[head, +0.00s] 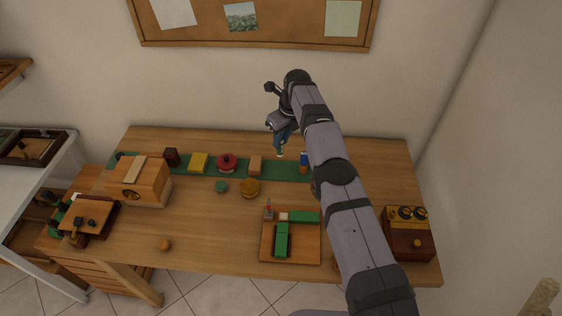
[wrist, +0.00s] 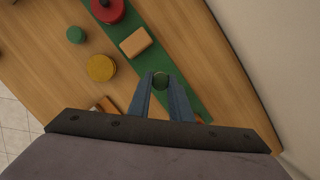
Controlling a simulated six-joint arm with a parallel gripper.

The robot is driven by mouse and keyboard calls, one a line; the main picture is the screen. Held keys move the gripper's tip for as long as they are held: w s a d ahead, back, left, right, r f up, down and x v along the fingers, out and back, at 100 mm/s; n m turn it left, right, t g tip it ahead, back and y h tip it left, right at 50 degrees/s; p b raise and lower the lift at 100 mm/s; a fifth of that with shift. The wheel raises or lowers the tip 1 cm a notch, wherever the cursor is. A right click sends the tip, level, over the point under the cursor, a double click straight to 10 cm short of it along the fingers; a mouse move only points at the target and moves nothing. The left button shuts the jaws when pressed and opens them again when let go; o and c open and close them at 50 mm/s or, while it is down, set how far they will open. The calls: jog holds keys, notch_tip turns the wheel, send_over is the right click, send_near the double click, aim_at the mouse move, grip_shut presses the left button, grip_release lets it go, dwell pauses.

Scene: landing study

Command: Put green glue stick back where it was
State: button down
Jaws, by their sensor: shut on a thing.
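My gripper (head: 282,140) is over the back of the table, pointing down, and shut on the green glue stick (head: 280,151). In the wrist view the glue stick (wrist: 160,80) shows end-on as a dark green round between the blue fingertips (wrist: 161,88). It looks upright. It is over the green strip (head: 238,174), between an orange block (head: 255,165) and a small blue and orange item (head: 304,161). I cannot tell whether its lower end touches the strip.
Along the strip stand a red round item (head: 227,163), a yellow block (head: 198,162) and a dark red box (head: 171,157). A yellow disc (head: 250,188) and green disc (head: 221,187) lie in front. A wooden board (head: 301,253) with green pieces is nearer.

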aim_at(282, 152)
notch_tip(282, 152, down, 4)
jog(key=shift+r+b, duration=0.25)
jog(key=shift+b, duration=0.95)
jog(key=shift+f, duration=0.2)
jog(key=shift+f+p, duration=0.5)
jog(key=shift+f, duration=1.6)
jog(key=c, duration=1.6)
grip_release()
jog(key=shift+r, duration=0.1)
jog(key=shift+b+v, duration=1.2)
jog(key=shift+v, duration=4.75)
